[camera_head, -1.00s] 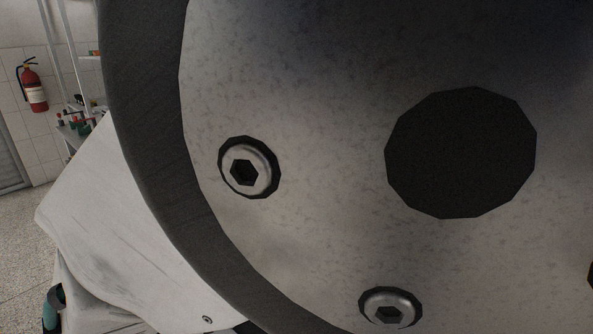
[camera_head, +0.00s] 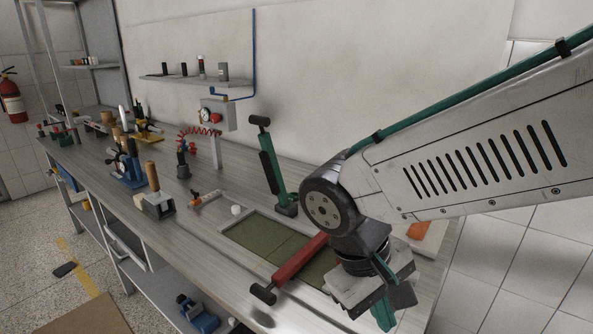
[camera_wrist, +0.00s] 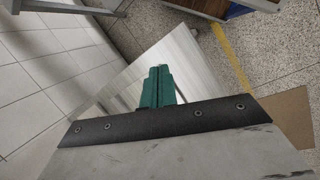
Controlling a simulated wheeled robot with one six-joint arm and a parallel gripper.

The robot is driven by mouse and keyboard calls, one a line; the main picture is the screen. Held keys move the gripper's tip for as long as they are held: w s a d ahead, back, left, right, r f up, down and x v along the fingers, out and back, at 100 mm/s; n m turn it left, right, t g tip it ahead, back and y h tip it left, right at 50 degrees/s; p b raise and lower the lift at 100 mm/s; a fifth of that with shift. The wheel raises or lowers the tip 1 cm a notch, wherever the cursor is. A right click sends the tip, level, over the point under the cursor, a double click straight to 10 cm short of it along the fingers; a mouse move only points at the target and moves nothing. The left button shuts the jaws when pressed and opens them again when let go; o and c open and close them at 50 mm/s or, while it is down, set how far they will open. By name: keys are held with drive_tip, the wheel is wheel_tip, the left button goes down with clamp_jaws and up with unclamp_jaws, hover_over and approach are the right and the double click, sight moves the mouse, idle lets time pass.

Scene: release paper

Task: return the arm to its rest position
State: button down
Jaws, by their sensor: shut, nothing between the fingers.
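My arm comes in from the right in the head view, and its wrist hangs over the right end of the workbench. My gripper (camera_head: 386,318) points downward there, with green fingers partly hidden by the wrist body. In the wrist view, the green fingers of my gripper (camera_wrist: 158,72) are together with nothing between them. They are over the bench's right end and the floor beside it. I cannot tell the exact height above the bench.
The workbench (camera_head: 235,282) carries a green panel (camera_head: 262,239), a red-handled roller (camera_head: 290,268), a green upright tool (camera_head: 272,170) and a wooden-handled block (camera_head: 157,203). Several tools stand farther left. A wall shelf (camera_head: 190,79) hangs behind. Tiled floor (camera_wrist: 48,60) is free beside the bench.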

drive_tip(key=s+d+r+m+t+y, duration=0.1)
drive_tip(key=s+d+r+m+y, duration=0.1)
drive_tip(key=d, duration=0.5)
drive_tip(key=s+d+r+m+t+y, duration=0.1)
drive_tip(key=s+d+r+m+y, duration=0.1)
drive_tip(key=d, duration=0.5)
drive_tip(key=shift+s+r+m, duration=0.8)
drive_tip(key=shift+s, duration=0.1)
